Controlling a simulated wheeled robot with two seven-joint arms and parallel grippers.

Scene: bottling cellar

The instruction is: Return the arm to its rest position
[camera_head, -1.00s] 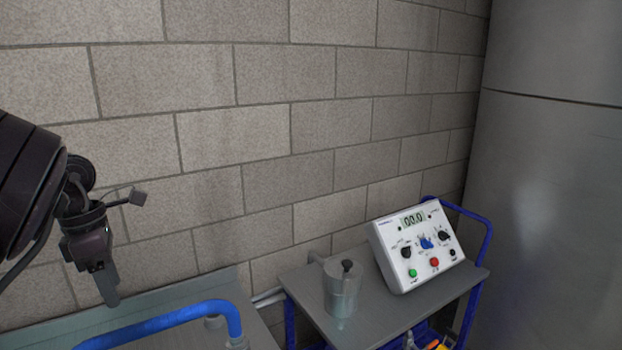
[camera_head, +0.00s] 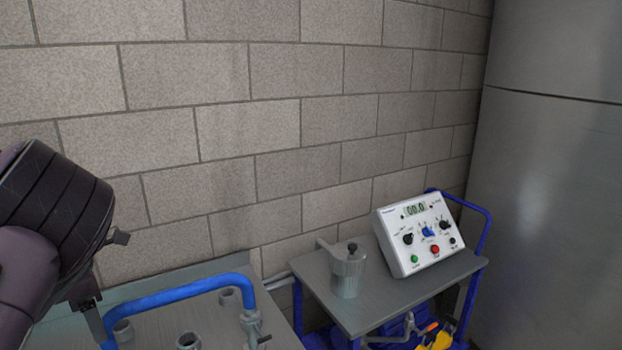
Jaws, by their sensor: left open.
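My left arm comes in from the left edge, its dark forearm large in the picture. My left gripper (camera_head: 104,328) hangs below it at the lower left, pointing down, open and partly hidden by my arm. Nothing shows between its fingers. It overlaps the left end of a blue pipe (camera_head: 190,288) in the picture; I cannot tell whether they touch. My right gripper is not in view.
The blue pipe arches over a grey bench (camera_head: 220,325) with grey fittings (camera_head: 188,341). To the right, a blue-framed cart (camera_head: 375,310) carries a metal canister (camera_head: 348,272) and a white control box (camera_head: 418,236). A large metal tank (camera_head: 550,180) stands at the right.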

